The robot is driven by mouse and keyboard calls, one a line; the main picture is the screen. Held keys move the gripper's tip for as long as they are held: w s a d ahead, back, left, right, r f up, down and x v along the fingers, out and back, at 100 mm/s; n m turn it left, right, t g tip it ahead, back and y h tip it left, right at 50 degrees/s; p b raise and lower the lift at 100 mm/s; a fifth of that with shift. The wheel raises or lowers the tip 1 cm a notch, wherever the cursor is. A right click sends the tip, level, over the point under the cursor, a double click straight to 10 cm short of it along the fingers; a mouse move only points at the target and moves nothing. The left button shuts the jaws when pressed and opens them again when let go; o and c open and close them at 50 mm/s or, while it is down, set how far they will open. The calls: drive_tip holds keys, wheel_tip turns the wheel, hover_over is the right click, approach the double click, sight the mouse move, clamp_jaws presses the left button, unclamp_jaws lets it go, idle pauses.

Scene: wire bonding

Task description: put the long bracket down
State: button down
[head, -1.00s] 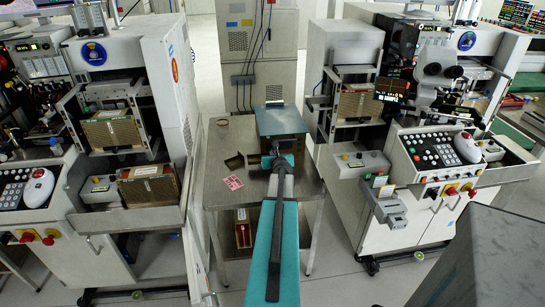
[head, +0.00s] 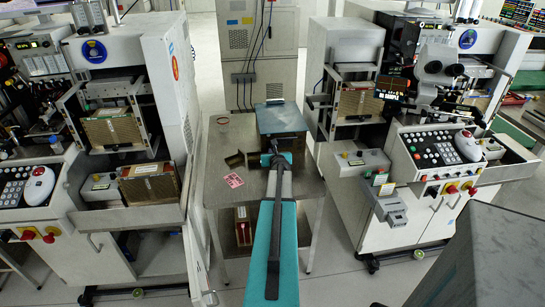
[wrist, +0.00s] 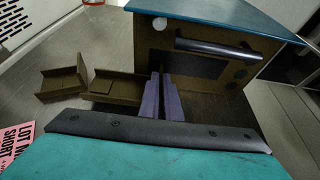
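My gripper (wrist: 164,98) shows in the wrist view as two grey-purple fingers set close together. A thin dark upright strip stands between them, and I take it for part of the long bracket (wrist: 165,63). The fingers hide most of it, and I cannot tell whether its underside touches the table. Brown angled pieces lie to the left: a short bracket (wrist: 62,82) and another low brown piece (wrist: 115,85) running up to the fingers. In the head view my gripper (head: 275,157) is low over the table, just in front of the box.
A brown box (wrist: 215,60) with a blue-grey lid (head: 281,118) and black handle stands right behind the fingers. A pink card (head: 232,181) and a ring (head: 222,121) lie on the metal table (head: 222,145). Bonding machines flank the table on both sides.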

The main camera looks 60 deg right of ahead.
drive_tip(key=shift+f, duration=0.75)
drive_tip(key=shift+f, duration=0.15)
drive_tip(key=c, duration=2)
unclamp_jaws()
drive_tip(key=shift+r, duration=0.2)
drive_tip(key=shift+b+v, duration=0.35)
drive_tip(key=shift+v, duration=5.65)
drive_tip(key=shift+o, duration=0.5)
drive_tip(key=shift+f, duration=0.15)
